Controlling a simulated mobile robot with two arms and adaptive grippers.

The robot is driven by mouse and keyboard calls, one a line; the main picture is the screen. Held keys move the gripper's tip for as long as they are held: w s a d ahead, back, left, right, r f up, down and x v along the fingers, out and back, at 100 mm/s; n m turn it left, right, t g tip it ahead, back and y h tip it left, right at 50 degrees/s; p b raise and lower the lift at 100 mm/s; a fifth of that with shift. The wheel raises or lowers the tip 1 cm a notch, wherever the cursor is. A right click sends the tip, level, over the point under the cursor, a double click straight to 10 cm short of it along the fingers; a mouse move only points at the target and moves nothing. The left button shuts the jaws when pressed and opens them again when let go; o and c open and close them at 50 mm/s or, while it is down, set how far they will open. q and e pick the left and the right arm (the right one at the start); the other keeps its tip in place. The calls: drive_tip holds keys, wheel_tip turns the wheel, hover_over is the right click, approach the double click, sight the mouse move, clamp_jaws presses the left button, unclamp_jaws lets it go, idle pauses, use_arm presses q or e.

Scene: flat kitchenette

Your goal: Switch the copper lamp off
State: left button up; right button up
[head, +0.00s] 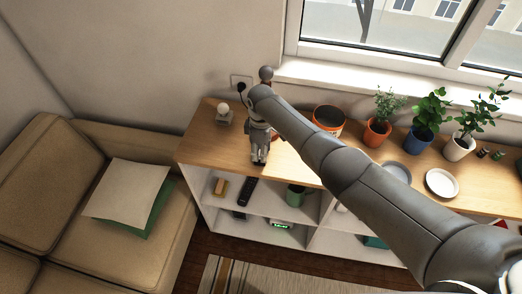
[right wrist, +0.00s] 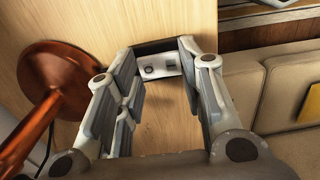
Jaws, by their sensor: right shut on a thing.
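The copper lamp shows in the right wrist view as a round copper base (right wrist: 62,82) with a stem rising towards the lower left. In the head view my arm hides most of it; a bit of orange beside the gripper may be its base. My right gripper (head: 259,157) is low over the left end of the wooden top. In the right wrist view my right gripper (right wrist: 158,62) is shut on a small grey box (right wrist: 160,68) with a round dark spot, beside the base. I cannot tell whether the lamp is lit. My left gripper is not in view.
A small stand with a white ball (head: 224,113) is left of the gripper. An orange pot (head: 328,121), potted plants (head: 377,131) and plates (head: 441,183) stand to the right. A beige sofa (head: 140,145) is left of the shelf unit (head: 230,215).

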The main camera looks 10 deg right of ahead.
drive_tip(key=o, duration=1)
drive_tip(key=shift+r, duration=0.1)
wheel_tip(320, 180, up, 12)
drive_tip(key=shift+d+f, duration=0.1)
